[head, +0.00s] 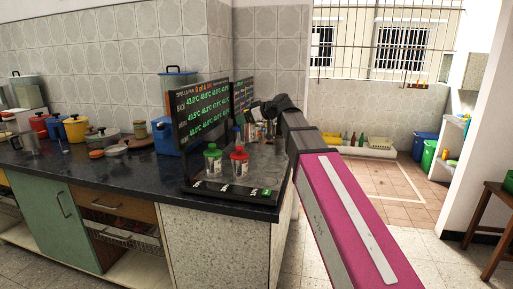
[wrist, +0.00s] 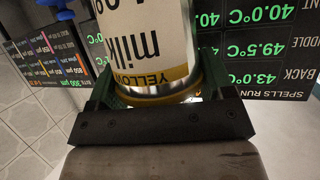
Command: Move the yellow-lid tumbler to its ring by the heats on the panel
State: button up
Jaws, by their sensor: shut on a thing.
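The yellow-lid tumbler (wrist: 145,40) fills the upper middle of the wrist view. In the head view my arm hides most of the gripper and the held tumbler. The black panel (head: 202,113) shows green heats in rows at the counter corner. Part of it shows upside down in the wrist view (wrist: 258,50), with 43.0, 49.5 and 40.0 °C legible. Rings cannot be made out clearly.
A green-lid tumbler (head: 213,163) and a red-lid tumbler (head: 239,166) stand before the panel. A second board (wrist: 45,58) with coloured rows is at left in the wrist view. A blue box (head: 177,130) stands left of the panel. The dark counter's front (head: 110,175) is clear.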

jog(key=a, duration=0.5)
jog(key=w+d+f, duration=0.7)
jog(key=w+f, duration=0.2)
jog(key=f, duration=0.2)
jog(key=shift+w+d, duration=0.15)
jog(key=shift+w, duration=0.05)
jog(key=o, duration=1.2)
jog(key=shift+f, duration=0.1)
jog(key=v, duration=1.2)
jog(key=shift+s, duration=0.15)
